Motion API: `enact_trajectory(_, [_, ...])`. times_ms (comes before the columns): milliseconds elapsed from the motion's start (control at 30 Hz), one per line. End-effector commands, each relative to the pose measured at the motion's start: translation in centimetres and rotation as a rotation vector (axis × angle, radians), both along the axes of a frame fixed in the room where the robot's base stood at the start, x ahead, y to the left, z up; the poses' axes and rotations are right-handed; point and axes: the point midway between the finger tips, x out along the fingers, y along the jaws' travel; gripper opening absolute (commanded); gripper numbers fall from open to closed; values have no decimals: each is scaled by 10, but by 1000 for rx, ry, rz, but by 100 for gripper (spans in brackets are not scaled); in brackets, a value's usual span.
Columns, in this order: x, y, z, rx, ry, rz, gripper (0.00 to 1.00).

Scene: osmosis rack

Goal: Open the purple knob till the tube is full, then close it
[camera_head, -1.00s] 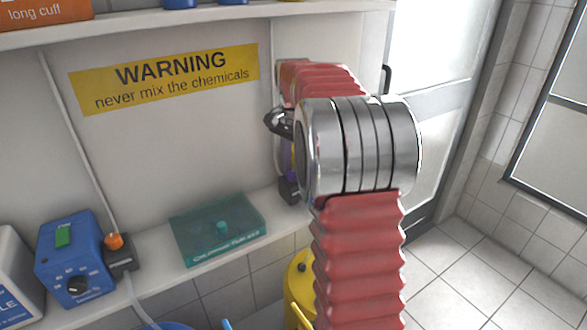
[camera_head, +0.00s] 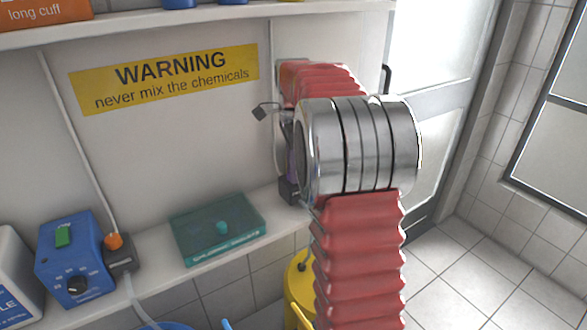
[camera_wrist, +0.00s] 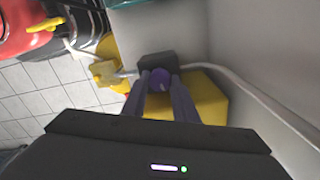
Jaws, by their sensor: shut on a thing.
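The purple knob (camera_wrist: 160,77) sits on a dark valve block (camera_wrist: 157,62) in the wrist view. My gripper (camera_wrist: 160,86) has its two fingers on either side of the knob and is shut on it. In the head view the dark valve block (camera_head: 289,191) stands at the shelf edge, left of my arm, and my arm hides most of the gripper. A pale tube (camera_wrist: 245,84) runs from the valve along the wall in the wrist view. I cannot tell how full it is.
A teal box (camera_head: 218,228) lies on the shelf, with a blue device (camera_head: 75,262) and an orange-knobbed valve (camera_head: 114,241) further left. A yellow container (camera_head: 299,282) stands below the shelf. Open tiled floor (camera_head: 480,270) lies to the right.

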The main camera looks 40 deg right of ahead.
Motion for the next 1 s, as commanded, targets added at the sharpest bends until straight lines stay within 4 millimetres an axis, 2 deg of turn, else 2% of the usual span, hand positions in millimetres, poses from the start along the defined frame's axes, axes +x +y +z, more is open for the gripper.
enact_trajectory(300, [1, 1, 0, 0, -2, 0, 4])
enact_trajectory(333, [1, 1, 0, 0, -2, 0, 28])
enact_trajectory(400, [1, 0, 0, 0, -2, 0, 33])
enact_trajectory(767, [0, 0, 4, -1, -2, 0, 34])
enact_trajectory(1000, [1, 0, 30, -2, -4, -1, 34])
